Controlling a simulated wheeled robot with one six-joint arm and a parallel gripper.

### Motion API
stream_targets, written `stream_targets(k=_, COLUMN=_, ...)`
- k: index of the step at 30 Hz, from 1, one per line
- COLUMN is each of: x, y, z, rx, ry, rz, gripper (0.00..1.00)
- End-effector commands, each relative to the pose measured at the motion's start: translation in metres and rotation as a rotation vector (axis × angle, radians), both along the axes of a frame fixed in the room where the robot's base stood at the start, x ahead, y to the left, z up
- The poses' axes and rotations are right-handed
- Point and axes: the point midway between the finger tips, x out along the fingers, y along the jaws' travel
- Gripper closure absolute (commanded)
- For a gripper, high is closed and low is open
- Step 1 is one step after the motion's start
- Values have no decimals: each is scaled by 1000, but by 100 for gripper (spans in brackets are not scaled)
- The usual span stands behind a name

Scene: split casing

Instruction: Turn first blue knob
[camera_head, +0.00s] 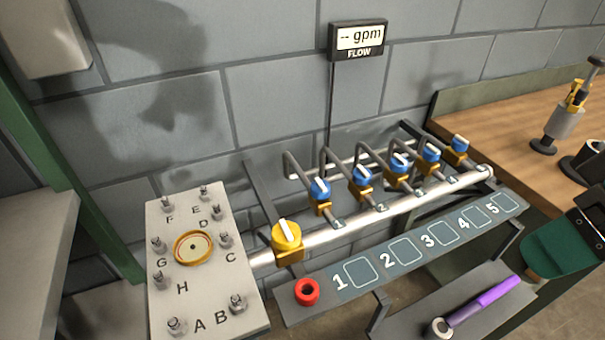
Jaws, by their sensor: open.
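A row of several blue knobs sits on brass valve bodies along a pale pipe rack. The first blue knob (320,188) is the leftmost, nearest the plate label 1, and has a white pointer mark on top. The second blue knob (363,175), third blue knob (399,163), fourth blue knob (430,152) and the last blue knob (459,144) follow to the upper right. A larger yellow knob (287,236) with a white handle is at the pipe's left end. My gripper is not visible in this view.
A flow display (359,39) on the wall reads "-- gpm". A numbered panel (325,309) with a red ring (307,292) lies in front. A lettered bolt plate (190,290) stands left. A purple-handled tool (497,292) lies on a lower shelf. A wooden bench (500,115) is right.

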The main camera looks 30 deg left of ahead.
Motion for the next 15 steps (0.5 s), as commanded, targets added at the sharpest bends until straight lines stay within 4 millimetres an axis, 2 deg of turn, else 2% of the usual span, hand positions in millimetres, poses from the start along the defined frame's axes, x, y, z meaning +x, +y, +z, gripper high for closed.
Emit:
stream_targets(k=1, x=25, y=18, z=10, rx=8, ry=-17, rz=88, gripper=33)
stream_targets(k=4, x=74, y=60, z=23, rx=24, ry=-68, rz=309, gripper=33)
stream_targets(k=6, x=106, y=93, z=25, rx=39, ry=-108, rz=477, gripper=33)
stream_targets(k=9, x=143, y=140, z=20, rx=59, ry=-169, rz=701, gripper=33)
stream_targets(k=12, x=167, y=180, z=7, rx=76, ry=-221, rz=893, gripper=33)
stream_targets(k=15, x=181, y=210, z=-7, rx=88, ry=-263, rz=1039, gripper=33)
